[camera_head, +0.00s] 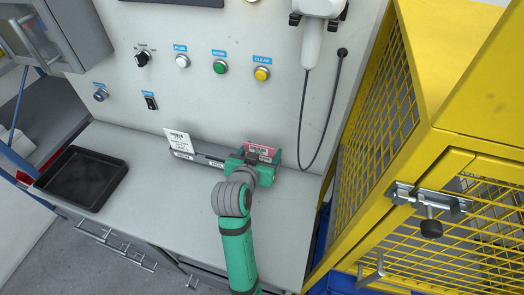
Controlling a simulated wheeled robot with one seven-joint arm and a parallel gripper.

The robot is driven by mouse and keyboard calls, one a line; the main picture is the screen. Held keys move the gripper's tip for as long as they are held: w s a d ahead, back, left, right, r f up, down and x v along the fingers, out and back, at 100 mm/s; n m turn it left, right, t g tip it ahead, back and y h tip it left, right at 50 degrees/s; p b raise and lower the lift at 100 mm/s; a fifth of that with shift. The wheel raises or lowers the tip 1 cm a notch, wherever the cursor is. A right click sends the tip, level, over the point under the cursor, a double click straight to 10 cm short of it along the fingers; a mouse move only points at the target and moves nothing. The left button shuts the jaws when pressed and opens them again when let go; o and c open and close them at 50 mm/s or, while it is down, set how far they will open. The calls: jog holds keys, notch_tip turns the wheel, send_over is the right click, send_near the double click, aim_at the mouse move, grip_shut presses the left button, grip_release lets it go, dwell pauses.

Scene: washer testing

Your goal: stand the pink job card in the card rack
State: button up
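The grey card rack (207,148) is a long low holder on the white bench top, against the back panel, with small white labels on its front. A white card (178,139) stands upright at its left end. The pink card (262,150) shows upright at the right end, just above and behind my green gripper (248,160). My gripper and wrist cover the card's lower part and the rack's right end. I cannot tell whether the card is seated in a slot, or whether my fingers are closed on it; the fingertips are hidden.
An empty black tray (82,178) lies at the left of the bench. Buttons and switches (219,67) and a white corded device (315,40) are on the back panel. A yellow mesh cage (430,150) stands close on the right. The bench between tray and arm is clear.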

jog(key=shift+f, duration=1.2)
dwell(0.4)
jog(key=o, duration=1.1)
jog(key=v, duration=1.1)
